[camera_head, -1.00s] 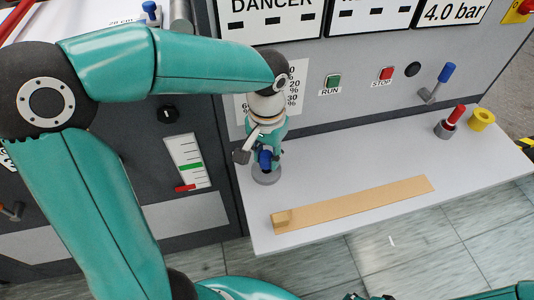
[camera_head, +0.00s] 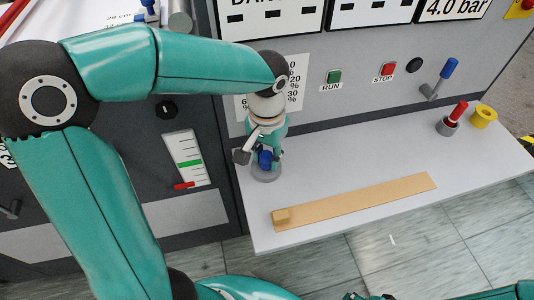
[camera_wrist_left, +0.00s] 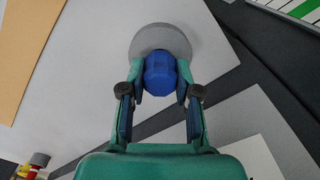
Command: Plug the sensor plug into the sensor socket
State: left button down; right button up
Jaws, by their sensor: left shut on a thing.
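A blue faceted plug (camera_head: 265,159) stands on a grey round base (camera_head: 265,175) on the shelf below the panel. My left gripper (camera_head: 266,153) reaches down from above and is shut on the blue plug. In the left wrist view the blue plug (camera_wrist_left: 160,76) sits between the two fingers (camera_wrist_left: 160,85), with the grey base (camera_wrist_left: 160,38) just beyond it. I cannot tell whether the plug is seated in the base or lifted off it. Which part is the sensor socket is not clear to me. My right gripper is not in view.
A red-handled plug (camera_head: 458,111) stands in a grey holder beside a yellow ring (camera_head: 484,117) at the shelf's right. A wooden strip (camera_head: 355,202) lies along the front edge. Green (camera_head: 334,76) and red (camera_head: 388,69) buttons and a blue-tipped lever (camera_head: 449,68) are on the panel.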

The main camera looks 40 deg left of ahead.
aim_at(267, 154)
pick_arm(q)
jog(key=shift+f, duration=0.4)
jog(key=c, duration=0.7)
grip_release()
jog(key=shift+r, duration=0.1)
jog(key=shift+c, duration=0.2)
notch_tip(267, 154, up, 12)
